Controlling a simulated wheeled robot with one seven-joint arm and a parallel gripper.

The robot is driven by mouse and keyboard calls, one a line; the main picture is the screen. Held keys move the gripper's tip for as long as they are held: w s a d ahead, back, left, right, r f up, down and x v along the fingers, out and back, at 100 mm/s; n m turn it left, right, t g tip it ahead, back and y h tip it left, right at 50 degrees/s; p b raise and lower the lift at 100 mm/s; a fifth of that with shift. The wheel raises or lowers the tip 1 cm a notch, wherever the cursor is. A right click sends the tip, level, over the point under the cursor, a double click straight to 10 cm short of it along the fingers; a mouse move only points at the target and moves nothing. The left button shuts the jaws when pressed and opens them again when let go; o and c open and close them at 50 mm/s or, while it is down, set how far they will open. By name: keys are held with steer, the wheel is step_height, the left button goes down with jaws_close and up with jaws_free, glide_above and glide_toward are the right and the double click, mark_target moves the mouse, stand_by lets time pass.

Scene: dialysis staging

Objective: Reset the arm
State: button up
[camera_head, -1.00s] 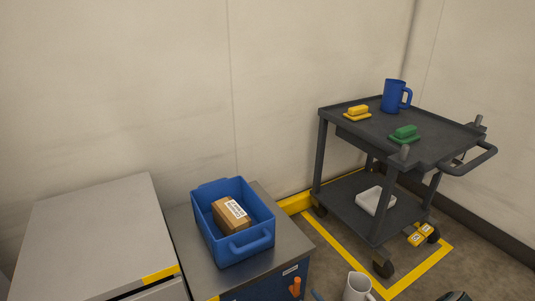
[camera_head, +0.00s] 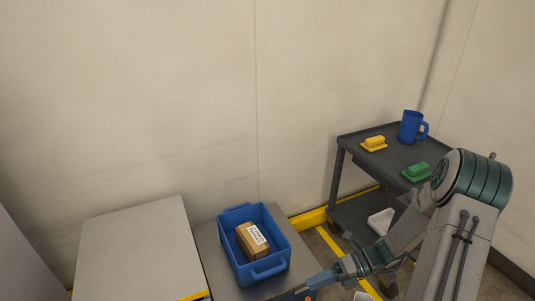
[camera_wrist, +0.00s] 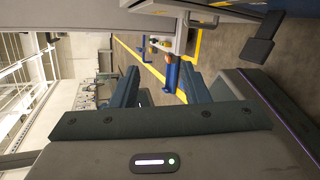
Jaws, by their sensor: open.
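My arm (camera_head: 455,230) reaches across the lower right of the head view, bent at a large green-ringed joint. It passes in front of the cart, and its far end points down and left, to the right of the blue bin. My gripper (camera_wrist: 161,92) shows in the wrist view with its two dark blue fingers apart. Nothing is seen held between them. Floor with yellow lines shows beyond the fingers.
A blue bin (camera_head: 228,250) holding a brown labelled box (camera_head: 250,239) stands on a grey top. A dark cart (camera_head: 350,140) carries a blue mug (camera_head: 409,127), a yellow item (camera_head: 374,143) and a green item (camera_head: 416,172). A grey cabinet (camera_head: 135,250) stands left.

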steer(key=s+r+n+t+h+p, duration=0.1)
steer(key=s+r+n+h+p, duration=0.2)
steer(key=r+n+p, duration=0.4)
steer(key=s+d+r+n+t+h+p, duration=0.1)
steer(key=s+r+n+h+p, duration=0.3)
steer(key=r+n, duration=0.9)
steer(key=s+r+n+t+h+p, duration=0.3)
steer(key=r+n+h+p, duration=0.3)
steer(key=r, duration=1.9)
steer(key=n+p, duration=0.4)
steer(key=p, duration=0.2)
steer(key=shift+s+d+n+h, duration=0.3)
steer(key=shift+d+h, duration=0.05)
steer(key=shift+h, duration=0.05)
steer(key=shift+c, duration=0.5)
steer(key=shift+a, duration=0.1)
